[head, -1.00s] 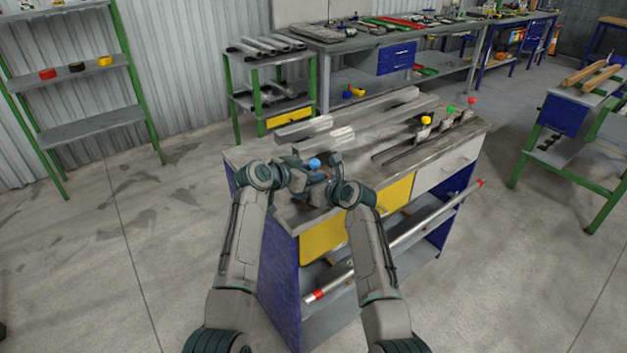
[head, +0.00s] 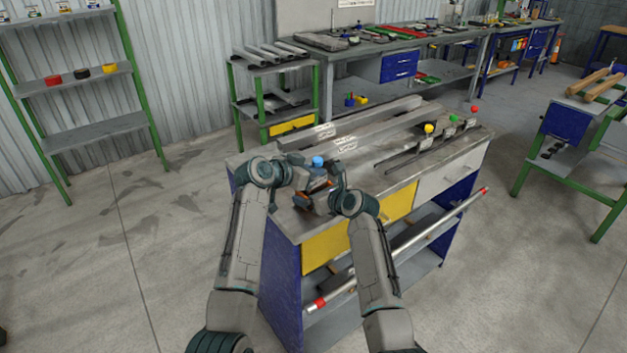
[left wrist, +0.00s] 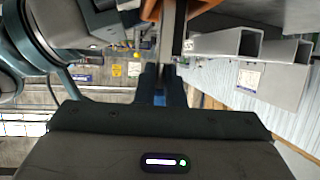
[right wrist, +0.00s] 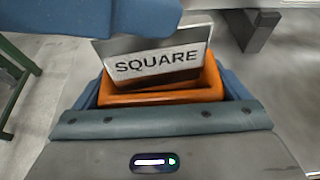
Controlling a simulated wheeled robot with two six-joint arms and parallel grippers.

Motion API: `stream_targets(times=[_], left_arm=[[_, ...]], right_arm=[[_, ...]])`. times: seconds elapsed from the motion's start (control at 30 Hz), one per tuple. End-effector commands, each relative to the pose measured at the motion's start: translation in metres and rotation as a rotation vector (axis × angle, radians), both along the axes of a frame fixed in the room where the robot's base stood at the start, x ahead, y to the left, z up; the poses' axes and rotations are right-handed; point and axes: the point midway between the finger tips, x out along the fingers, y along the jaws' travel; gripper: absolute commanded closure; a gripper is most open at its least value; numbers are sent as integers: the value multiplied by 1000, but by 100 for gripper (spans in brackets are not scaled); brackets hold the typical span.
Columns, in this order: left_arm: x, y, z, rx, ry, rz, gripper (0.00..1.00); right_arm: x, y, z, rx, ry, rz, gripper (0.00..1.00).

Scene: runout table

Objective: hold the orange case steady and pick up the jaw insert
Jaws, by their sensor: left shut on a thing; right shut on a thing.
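The orange case (right wrist: 165,96) sits between the fingers of my right gripper (right wrist: 165,90), which is shut on it. In the head view the case (head: 303,201) shows small at the near left corner of the bench. The jaw insert, a grey plate marked SQUARE (right wrist: 158,62), stands tilted at the case, its lower edge hidden behind the orange rim. My left gripper (left wrist: 165,70) is shut on this plate, seen edge-on as a grey strip (left wrist: 173,35) in the left wrist view. Whether the plate is clear of the case cannot be told.
The bench top (head: 385,180) holds long metal bars (head: 375,135) just beyond my grippers. A blue knob (head: 318,161) is close to my left gripper. Yellow, green and red knobs stand at the right. A red-ended tube (head: 400,245) runs along the bench front.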

Motion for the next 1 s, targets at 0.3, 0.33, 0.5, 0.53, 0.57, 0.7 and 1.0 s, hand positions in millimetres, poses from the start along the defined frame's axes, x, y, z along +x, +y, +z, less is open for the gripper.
stream_targets(times=[0.3,0.33,0.5,0.53,0.57,0.7,1.0], left_arm=[[0,0,60,-2,-5,0,100],[1,0,63,-2,-5,0,100],[0,0,71,-1,-3,0,100],[0,0,71,-1,-3,0,100],[0,0,71,-2,-2,0,100],[0,0,71,-2,-2,0,100],[0,0,71,-2,-2,0,100]], right_arm=[[0,0,-1,0,2,1,31],[0,0,-1,0,2,1,31],[0,0,-2,-1,3,1,31],[0,0,-2,-1,3,1,31],[0,0,-2,-1,3,1,31],[-1,0,-2,-1,3,1,31],[-1,0,-1,-1,2,0,0]])
